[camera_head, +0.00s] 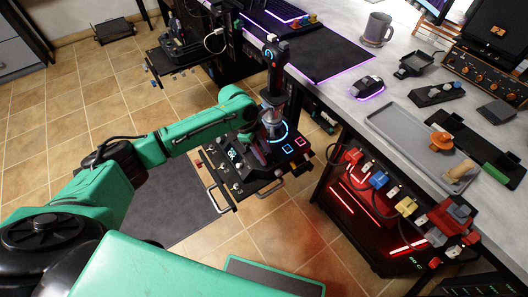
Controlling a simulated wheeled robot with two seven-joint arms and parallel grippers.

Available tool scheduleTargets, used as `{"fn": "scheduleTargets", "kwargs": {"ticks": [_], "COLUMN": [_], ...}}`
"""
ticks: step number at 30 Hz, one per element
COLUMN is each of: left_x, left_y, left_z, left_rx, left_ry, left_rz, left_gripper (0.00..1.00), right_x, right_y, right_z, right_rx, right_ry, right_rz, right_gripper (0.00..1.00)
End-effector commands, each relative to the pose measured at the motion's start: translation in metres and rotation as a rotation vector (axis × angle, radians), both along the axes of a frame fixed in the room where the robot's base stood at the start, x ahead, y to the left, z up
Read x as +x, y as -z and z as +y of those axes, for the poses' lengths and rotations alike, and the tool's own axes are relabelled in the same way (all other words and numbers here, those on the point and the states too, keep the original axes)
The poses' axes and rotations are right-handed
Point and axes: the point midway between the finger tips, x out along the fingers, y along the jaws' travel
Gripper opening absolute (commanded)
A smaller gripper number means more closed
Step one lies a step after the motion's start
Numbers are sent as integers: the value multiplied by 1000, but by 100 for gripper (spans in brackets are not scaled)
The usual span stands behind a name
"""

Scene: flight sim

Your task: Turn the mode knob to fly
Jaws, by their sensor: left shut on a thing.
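The black flight control panel (222,172) is below the middle of the head view, with a small lit display (232,155), small switches and lit square buttons (294,145). A dark upright stick (272,62) rises at its far side. My left arm reaches in from the left. My left gripper (270,128) is low over the panel beside a blue lit ring (285,130) and is shut. What it is shut on is mostly hidden, seemingly the mode knob. The knob's pointer and the fly mark cannot be read. My right gripper is not in view.
A grey desk on the right holds a mouse (366,87), a mug (377,29) and a grey tray (395,128). Several coloured connectors (379,180) hang along its front edge. Handles (270,189) stick out at the panel's near side. Tiled floor lies open on the left.

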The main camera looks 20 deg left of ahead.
Motion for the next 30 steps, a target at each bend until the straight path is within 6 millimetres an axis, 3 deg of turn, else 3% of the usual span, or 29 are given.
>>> {"fn": "scheduleTargets", "kwargs": {"ticks": [6, 7, 9, 20, 23, 25, 30], "left_x": [0, 0, 0, 0, 1, 2, 4], "left_y": [0, 0, 0, -4, -18, -34, -82], "left_z": [-1, -1, -1, 1, 7, 14, 33], "left_rx": [-1, -1, -1, 0, 0, 2, 1], "left_ry": [0, 0, 0, -1, -3, -2, -2], "left_rz": [1, 0, 0, -1, -2, -3, -5], "left_gripper": [0, 45, 71, 71, 71, 71, 71], "right_x": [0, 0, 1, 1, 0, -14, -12], "right_y": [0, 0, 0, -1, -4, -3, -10], "right_z": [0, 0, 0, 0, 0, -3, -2], "right_rx": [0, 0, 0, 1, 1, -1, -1], "right_ry": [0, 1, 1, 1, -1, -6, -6], "right_rz": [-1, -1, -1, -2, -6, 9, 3], "right_gripper": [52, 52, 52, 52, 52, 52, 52]}}
